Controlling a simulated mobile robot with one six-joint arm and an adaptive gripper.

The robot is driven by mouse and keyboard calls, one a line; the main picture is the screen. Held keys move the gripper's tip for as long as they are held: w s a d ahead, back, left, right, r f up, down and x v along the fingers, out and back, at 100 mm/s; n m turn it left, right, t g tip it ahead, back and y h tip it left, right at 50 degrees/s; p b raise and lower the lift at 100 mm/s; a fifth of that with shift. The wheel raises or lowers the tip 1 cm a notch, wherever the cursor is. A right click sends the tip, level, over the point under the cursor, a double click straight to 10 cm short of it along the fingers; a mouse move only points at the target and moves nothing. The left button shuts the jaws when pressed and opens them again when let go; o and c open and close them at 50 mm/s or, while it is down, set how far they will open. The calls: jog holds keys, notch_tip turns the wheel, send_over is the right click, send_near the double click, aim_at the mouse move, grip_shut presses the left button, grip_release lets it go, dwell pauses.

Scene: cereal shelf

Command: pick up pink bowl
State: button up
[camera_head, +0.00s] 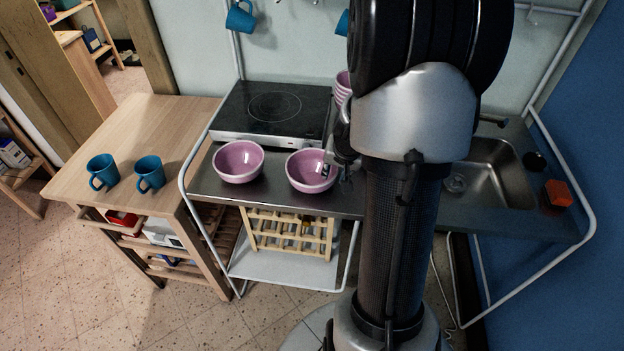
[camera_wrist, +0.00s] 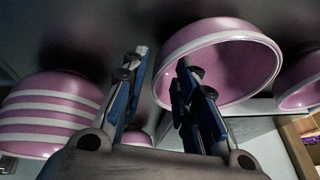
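Two pink bowls stand on the metal counter in the head view, a left one (camera_head: 238,161) and a right one (camera_head: 311,170). My gripper (camera_head: 338,168) is at the right rim of the right bowl, partly hidden by my arm. In the wrist view my gripper (camera_wrist: 162,78) is open, its two fingers apart. One finger overlaps the opening of the near pink bowl (camera_wrist: 236,62), and the other is outside its rim. I cannot tell whether either finger touches it. Another pink bowl (camera_wrist: 301,84) shows at the right edge of the wrist view.
A pink-and-white striped item (camera_head: 342,87) stands behind my arm; striped pink ware (camera_wrist: 45,110) fills the wrist view's left. A black hob (camera_head: 272,108) is behind the bowls. A sink (camera_head: 490,175) is right. Blue mugs (camera_head: 103,171) stand on the wooden table (camera_head: 165,118).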

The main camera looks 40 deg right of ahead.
jog(key=shift+x, duration=0.8)
jog(key=shift+r, duration=0.15)
grip_shut()
